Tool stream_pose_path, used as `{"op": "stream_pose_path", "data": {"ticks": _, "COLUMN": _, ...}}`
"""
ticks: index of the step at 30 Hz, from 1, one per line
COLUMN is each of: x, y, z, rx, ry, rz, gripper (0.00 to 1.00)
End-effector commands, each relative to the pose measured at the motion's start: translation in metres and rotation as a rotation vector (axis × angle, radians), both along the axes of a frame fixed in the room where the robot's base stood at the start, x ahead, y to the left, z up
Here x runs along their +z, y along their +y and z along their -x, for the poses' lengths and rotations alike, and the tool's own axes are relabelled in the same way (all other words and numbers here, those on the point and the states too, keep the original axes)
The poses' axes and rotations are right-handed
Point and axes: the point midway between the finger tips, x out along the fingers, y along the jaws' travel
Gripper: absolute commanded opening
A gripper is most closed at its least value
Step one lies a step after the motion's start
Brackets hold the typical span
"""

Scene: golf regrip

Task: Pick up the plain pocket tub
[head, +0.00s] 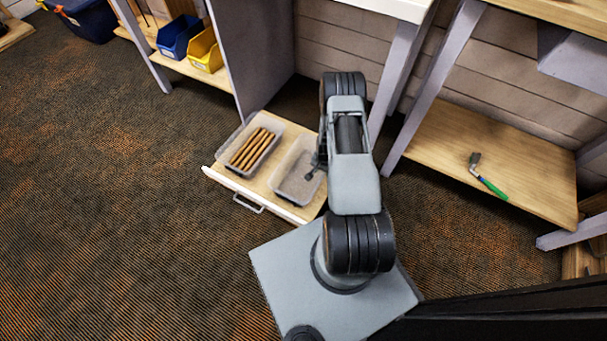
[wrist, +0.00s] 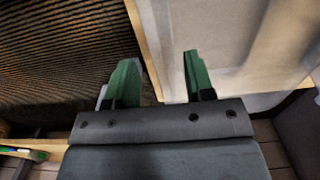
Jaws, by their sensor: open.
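A clear, pale tub (head: 298,182) with no rods in it sits in the right half of an open drawer (head: 222,176). Another clear tub (head: 268,128) holds several brown rods beside it on the left. My gripper (head: 317,168) is at the right side of the pale tub in the head view, partly hidden by my arm. In the wrist view my gripper (wrist: 156,75) is open, its green fingers apart with nothing gripped. The pale tub (wrist: 210,40) fills the upper right there. The right finger overlaps it; the left finger is over the carpet side. Contact cannot be told.
The drawer has a raised front with a handle (head: 248,204). A grey cabinet panel (head: 250,50) and table legs (head: 395,65) stand behind. A green-handled tool (head: 488,180) lies on the right shelf. Blue (head: 180,36) and yellow (head: 206,50) bins stand at upper left.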

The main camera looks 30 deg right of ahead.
Motion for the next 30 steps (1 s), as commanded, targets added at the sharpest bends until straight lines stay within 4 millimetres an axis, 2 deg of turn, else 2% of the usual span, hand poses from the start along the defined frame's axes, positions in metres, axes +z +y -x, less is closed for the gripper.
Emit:
{"op": "stream_pose_path", "data": {"ticks": 5, "x": -0.01, "y": 0.001, "z": 0.001, "rx": 0.0, "ry": 0.0, "rz": 0.0, "gripper": 0.49}}
{"op": "stream_pose_path", "data": {"ticks": 15, "x": -0.052, "y": 0.003, "z": 0.002, "rx": 0.0, "ry": 0.001, "rz": -0.001, "gripper": 0.49}}
{"op": "stream_pose_path", "data": {"ticks": 23, "x": -0.052, "y": 0.003, "z": 0.003, "rx": 0.0, "ry": 0.0, "rz": 0.0, "gripper": 0.49}}
{"op": "stream_pose_path", "data": {"ticks": 30, "x": -0.052, "y": 0.003, "z": 0.002, "rx": 0.0, "ry": 0.0, "rz": 0.0, "gripper": 0.26}}
